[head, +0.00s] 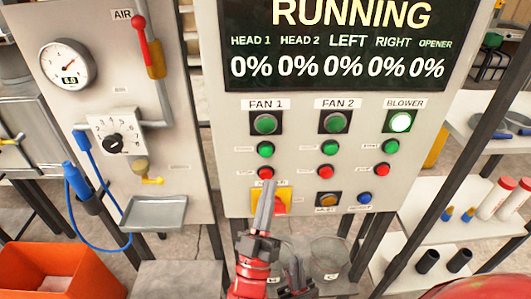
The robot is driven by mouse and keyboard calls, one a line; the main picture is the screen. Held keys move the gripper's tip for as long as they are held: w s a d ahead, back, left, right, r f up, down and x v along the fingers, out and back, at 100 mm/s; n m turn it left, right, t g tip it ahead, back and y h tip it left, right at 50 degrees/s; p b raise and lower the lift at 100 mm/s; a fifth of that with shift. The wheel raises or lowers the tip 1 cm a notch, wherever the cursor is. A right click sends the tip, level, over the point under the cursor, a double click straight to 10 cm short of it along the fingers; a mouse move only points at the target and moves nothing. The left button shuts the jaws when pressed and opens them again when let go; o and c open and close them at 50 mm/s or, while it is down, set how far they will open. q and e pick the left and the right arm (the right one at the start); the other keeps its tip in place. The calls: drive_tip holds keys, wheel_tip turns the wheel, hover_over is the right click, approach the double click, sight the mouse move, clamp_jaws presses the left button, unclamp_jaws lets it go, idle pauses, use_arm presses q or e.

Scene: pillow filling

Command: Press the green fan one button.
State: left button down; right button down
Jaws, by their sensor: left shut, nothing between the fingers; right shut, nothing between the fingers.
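The green fan one button (265,148) sits on the grey control panel, below the round FAN 1 lamp (265,123) and above a red button (265,172). My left gripper (268,184) is shut and empty. It points up the panel, its tips just below the red button in the picture, apart from the green button. It covers part of the yellow-backed red stop button (279,207). My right gripper (296,263) is shut and empty, lower and to the right of the left one. The green button is in clear view.
The FAN 2 green button (330,147) and the BLOWER green button (390,146) are to the right. The BLOWER lamp (401,121) is lit brightly. The display (345,40) reads RUNNING with 0% values. An air panel (90,30) stands left, shelves (420,205) right.

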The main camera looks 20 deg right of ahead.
sight(269, 149)
use_arm(q)
drive_tip(key=shift+w+d+b, duration=0.25)
drive_tip(key=shift+w+d, duration=0.05)
drive_tip(key=shift+w, duration=0.85)
drive_tip(key=shift+w+d+b, duration=0.3)
drive_tip(key=shift+w+d, duration=0.05)
drive_tip(key=shift+w, duration=0.75)
drive_tip(key=shift+w+d+b, duration=0.25)
drive_tip(key=shift+w+d, duration=0.05)
drive_tip(key=shift+w, duration=0.85)
drive_tip(key=shift+w, duration=0.15)
drive_tip(key=shift+w+d, duration=0.1)
drive_tip(key=shift+w, duration=0.15)
drive_tip(key=shift+w+d+b, duration=0.15)
drive_tip(key=shift+w+b, duration=0.25)
drive_tip(key=shift+w, duration=0.05)
drive_tip(key=shift+s, duration=0.15)
drive_tip(key=shift+s+a, duration=0.25)
drive_tip(key=shift+s, duration=0.45)
